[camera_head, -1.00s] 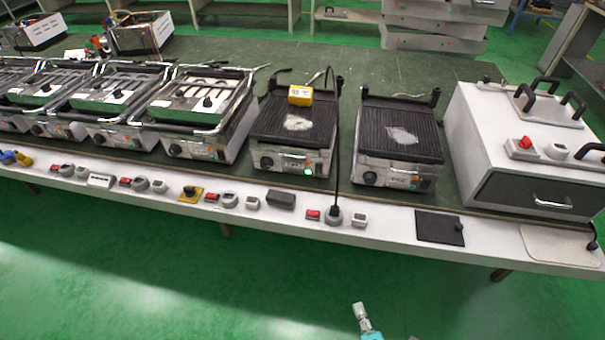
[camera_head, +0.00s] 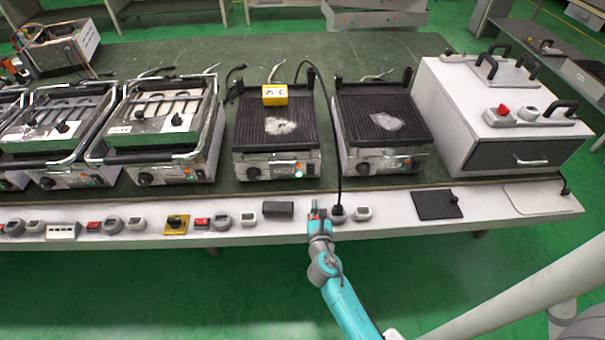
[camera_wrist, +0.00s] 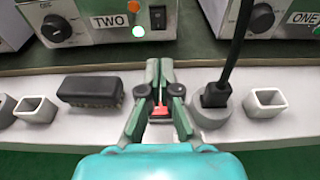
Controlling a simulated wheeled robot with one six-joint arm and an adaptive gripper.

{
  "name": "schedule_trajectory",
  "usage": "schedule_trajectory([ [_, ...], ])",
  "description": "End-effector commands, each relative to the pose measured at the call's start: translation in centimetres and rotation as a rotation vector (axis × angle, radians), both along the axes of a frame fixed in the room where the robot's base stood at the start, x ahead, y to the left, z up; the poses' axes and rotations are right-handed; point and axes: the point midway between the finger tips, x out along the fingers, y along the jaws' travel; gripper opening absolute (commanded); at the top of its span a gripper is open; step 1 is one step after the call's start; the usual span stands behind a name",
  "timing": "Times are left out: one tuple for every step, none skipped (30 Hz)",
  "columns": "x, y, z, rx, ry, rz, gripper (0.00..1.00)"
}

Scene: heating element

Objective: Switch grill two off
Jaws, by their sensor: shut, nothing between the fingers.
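Grill two (camera_head: 275,147) is a steel grill with a black ribbed plate. In the wrist view its front panel bears the label TWO (camera_wrist: 117,21), a black rocker switch (camera_wrist: 158,17), a lit green lamp (camera_wrist: 138,31) and a round knob (camera_wrist: 56,28). A red switch (camera_wrist: 159,111) on the bench's front strip shows between and beneath my fingers. My gripper (camera_head: 316,208) is shut and empty over this strip, in front of grill two; its fingers partly hide the red switch. It also shows in the wrist view (camera_wrist: 160,68). Contact with the switch cannot be told.
A plug (camera_wrist: 216,94) with a black cable stands in a socket close right of my fingers. A black box (camera_wrist: 90,90) lies to the left. Grill one (camera_head: 382,130) is to the right. A yellow meter (camera_head: 275,95) sits on grill two.

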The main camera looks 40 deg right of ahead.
Motion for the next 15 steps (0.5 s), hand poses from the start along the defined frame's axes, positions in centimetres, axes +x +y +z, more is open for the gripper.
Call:
schedule_trajectory([
  [0.12, -0.10, 0.06, -0.007, 0.002, -0.001, 0.00],
  [0.16, -0.12, 0.08, -0.009, 0.004, -0.001, 0.00],
  [0.15, -0.13, 0.08, -0.010, 0.004, -0.001, 0.00],
  [0.15, -0.13, 0.08, -0.010, 0.004, -0.001, 0.00],
  [0.15, -0.11, 0.08, -0.010, 0.004, -0.001, 0.00],
  [0.14, -0.12, 0.09, -0.009, 0.004, -0.001, 0.00],
  [0.14, -0.11, 0.09, -0.009, 0.003, 0.000, 0.00],
  [0.14, -0.10, 0.09, -0.009, 0.003, 0.000, 0.00],
  [0.13, -0.10, 0.08, -0.008, 0.003, 0.000, 0.00],
  [0.15, -0.11, 0.08, -0.008, 0.003, 0.000, 0.00],
  [0.18, -0.14, 0.08, -0.008, 0.003, 0.000, 0.00],
  [0.30, -0.20, 0.07, -0.007, 0.002, -0.001, 0.00],
  [0.42, -0.29, 0.05, -0.008, 0.002, -0.002, 0.00],
  [0.59, -0.40, 0.03, -0.008, 0.002, -0.002, 0.00],
  [0.86, -0.59, -0.04, -0.008, 0.002, -0.002, 0.00],
])
